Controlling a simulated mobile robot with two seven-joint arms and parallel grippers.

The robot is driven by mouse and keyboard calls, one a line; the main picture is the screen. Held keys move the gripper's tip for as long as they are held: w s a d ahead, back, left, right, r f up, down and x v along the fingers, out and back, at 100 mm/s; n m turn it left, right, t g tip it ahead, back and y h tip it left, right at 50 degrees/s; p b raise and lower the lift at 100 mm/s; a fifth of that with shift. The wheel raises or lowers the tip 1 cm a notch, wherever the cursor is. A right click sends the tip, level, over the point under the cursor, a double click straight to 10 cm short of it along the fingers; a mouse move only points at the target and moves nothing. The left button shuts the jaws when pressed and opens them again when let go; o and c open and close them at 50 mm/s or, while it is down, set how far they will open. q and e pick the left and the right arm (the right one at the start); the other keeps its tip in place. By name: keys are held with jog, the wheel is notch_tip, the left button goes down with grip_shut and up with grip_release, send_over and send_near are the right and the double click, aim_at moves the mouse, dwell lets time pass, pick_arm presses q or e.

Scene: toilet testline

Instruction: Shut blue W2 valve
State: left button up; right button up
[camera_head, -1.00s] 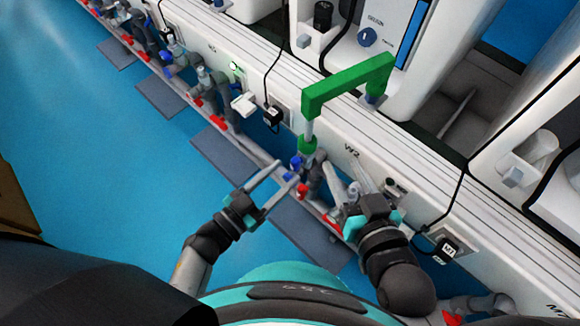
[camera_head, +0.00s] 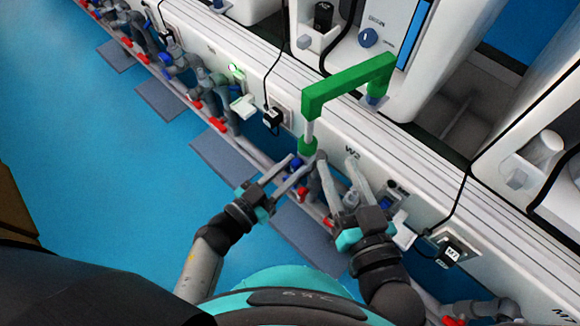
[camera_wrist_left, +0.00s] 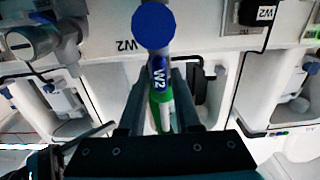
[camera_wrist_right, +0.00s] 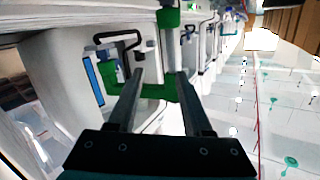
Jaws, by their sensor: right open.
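The blue W2 valve shows in the head view as a small blue part (camera_head: 295,165) on the pipework low on the W2 station. In the left wrist view a blue round knob (camera_wrist_left: 153,26) and a blue W2 tag (camera_wrist_left: 159,72) lie in line with the fingers. My left gripper (camera_head: 302,163) has its fingertips at the blue part, one on either side, still apart; contact cannot be made out. My right gripper (camera_head: 338,162) is open and empty, its fingers spread beside the W2 panel, to the right of the pipework.
A green bracket (camera_head: 348,84) with a green-ended rod stands above the valve. A red handle (camera_head: 329,222) sits low on the pipe. Black plugs (camera_head: 272,117) hang along the white bench wall. The blue floor (camera_head: 130,190) is free at left.

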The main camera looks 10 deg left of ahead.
pick_arm(q)
grip_shut()
